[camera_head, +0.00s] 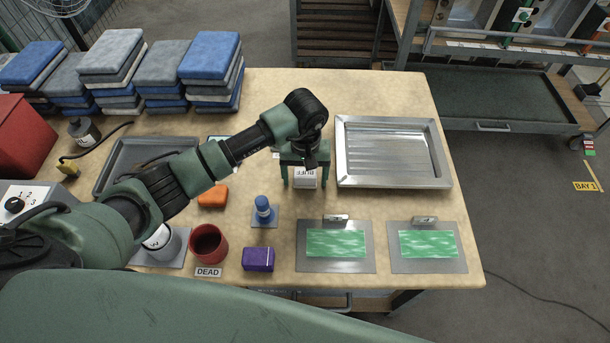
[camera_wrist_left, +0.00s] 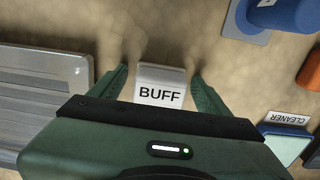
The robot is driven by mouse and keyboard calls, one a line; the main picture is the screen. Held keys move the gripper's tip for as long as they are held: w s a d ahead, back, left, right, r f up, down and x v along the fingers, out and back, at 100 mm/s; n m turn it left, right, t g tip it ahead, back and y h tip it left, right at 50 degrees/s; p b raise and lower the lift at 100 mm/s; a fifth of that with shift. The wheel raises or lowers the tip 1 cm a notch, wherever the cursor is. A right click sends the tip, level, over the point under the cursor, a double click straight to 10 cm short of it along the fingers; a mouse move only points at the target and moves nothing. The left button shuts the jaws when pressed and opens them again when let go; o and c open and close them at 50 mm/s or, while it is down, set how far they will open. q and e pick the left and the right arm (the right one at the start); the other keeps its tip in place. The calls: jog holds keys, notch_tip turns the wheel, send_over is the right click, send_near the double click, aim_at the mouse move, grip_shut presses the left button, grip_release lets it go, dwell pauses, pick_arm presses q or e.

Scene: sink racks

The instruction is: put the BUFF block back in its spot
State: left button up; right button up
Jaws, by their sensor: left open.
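The BUFF block (camera_head: 305,182) is a small light grey block with a white BUFF label. It stands on the table just left of the metal tray, and it also shows in the left wrist view (camera_wrist_left: 160,76). My left gripper (camera_head: 305,175) is above it, pointing down and open. In the left wrist view the fingers (camera_wrist_left: 159,82) stand on either side of the block, with a gap at each side. The gripper body hides part of the block in the head view. I cannot tell which place is the block's spot. My right gripper is not in view.
The empty metal tray (camera_head: 392,153) lies right of the gripper. A blue cylinder (camera_head: 263,207), an orange block (camera_head: 213,196), a purple block (camera_head: 258,259) and a red cup (camera_head: 208,244) stand nearer. Two plates with green pads (camera_head: 336,243) (camera_head: 428,244) lie at the front right.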

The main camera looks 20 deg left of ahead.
aim_at(305, 173)
pick_arm(q)
jog(key=shift+r, duration=0.4)
notch_tip(305, 173, up, 12)
jog(key=b, duration=0.1)
jog(key=shift+f+b, duration=0.2)
jog(key=shift+b, duration=0.1)
